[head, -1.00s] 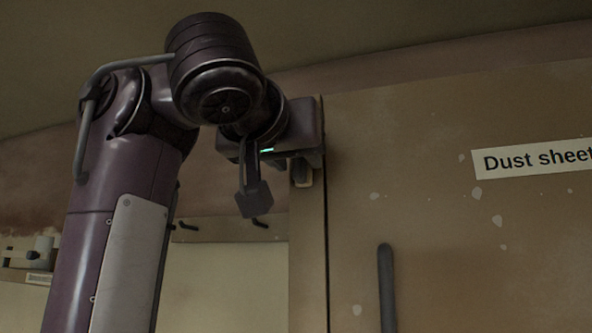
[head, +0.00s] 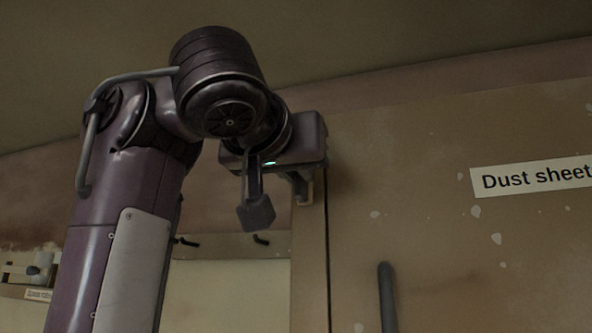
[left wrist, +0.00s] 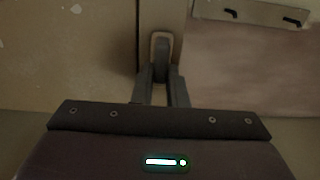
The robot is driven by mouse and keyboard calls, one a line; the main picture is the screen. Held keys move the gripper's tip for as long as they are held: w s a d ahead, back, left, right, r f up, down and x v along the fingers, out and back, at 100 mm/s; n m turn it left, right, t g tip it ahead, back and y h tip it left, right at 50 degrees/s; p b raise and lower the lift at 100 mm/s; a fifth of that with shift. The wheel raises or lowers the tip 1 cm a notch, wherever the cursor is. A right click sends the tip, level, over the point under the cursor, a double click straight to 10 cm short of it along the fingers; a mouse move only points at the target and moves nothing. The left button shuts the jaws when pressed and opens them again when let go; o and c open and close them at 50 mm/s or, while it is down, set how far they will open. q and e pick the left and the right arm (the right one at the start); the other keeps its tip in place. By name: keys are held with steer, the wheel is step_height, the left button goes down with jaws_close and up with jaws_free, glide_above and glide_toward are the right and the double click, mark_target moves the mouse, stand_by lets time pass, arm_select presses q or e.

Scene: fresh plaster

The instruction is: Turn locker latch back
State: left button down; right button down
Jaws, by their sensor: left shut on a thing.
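The locker latch shows in the left wrist view as a dark lever (left wrist: 161,46) within a pale oval-cornered plate, at the edge of the locker front. It looks about upright there. My left gripper (left wrist: 162,76) is shut on the lower part of the lever, with one finger on each side. In the head view my left gripper (head: 300,188) is at the locker's upper left edge, and its body and fingers hide most of the latch. The brown locker (head: 430,240) has a "Dust sheet" label (head: 530,177), cut off at the right. My right gripper is not in view.
A dark vertical bar handle (head: 387,298) stands out from the locker front, right of my gripper. A rail with dark hooks (head: 262,240) runs along the wall left of the locker. The ceiling is close above my arm.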

arm_select(q)
steer(key=m+b, duration=0.2)
steer(key=m, duration=0.1)
steer(key=d+m+b, duration=0.1)
steer(key=m, duration=0.2)
steer(key=f+m+b, duration=0.1)
steer(key=m+b, duration=0.1)
steer(key=m, duration=0.1)
steer(key=shift+s+d+f+m+b, duration=0.1)
steer(key=shift+s+d+m+b, duration=0.2)
steer(key=shift+d, duration=0.1)
steer(key=m, duration=0.2)
steer(key=m+b, duration=0.1)
steer(key=m, duration=0.1)
steer(key=shift+d+f, duration=0.2)
steer(key=shift+f, duration=0.2)
steer(key=shift+s+f+m+b, duration=0.15)
steer(key=shift+m+b, duration=0.15)
steer(key=shift+m, duration=0.7)
steer(key=shift+w+f+m+b, duration=0.15)
steer(key=shift+m+b, duration=0.1)
steer(key=shift+m, duration=0.75)
steer(key=shift+s+d, duration=0.1)
steer(key=c, duration=1.4)
jaws_free()
steer(key=shift+c, duration=0.2)
